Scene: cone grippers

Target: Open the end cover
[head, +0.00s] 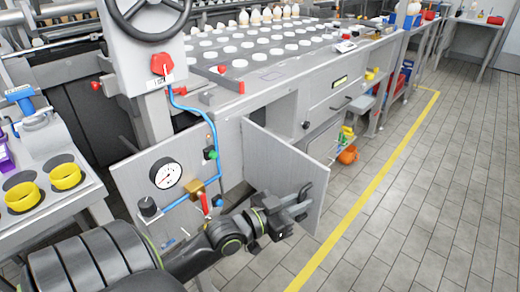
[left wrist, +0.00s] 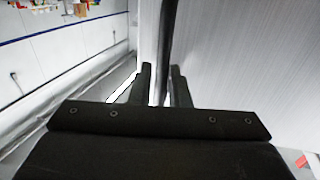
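The end cover (head: 282,170) is a flat grey panel at the machine's near end. My left gripper (head: 300,202) is at the panel's outer edge. In the left wrist view the fingers of my left gripper (left wrist: 163,88) stand close together on either side of a thin dark upright bar (left wrist: 168,35). I cannot tell whether they press on it. The pale cover surface (left wrist: 250,60) fills the right of that view. My right gripper is not in view.
A tray with yellow rings (head: 66,176) is at the left. The tiled floor (head: 420,200) right of the yellow line is clear.

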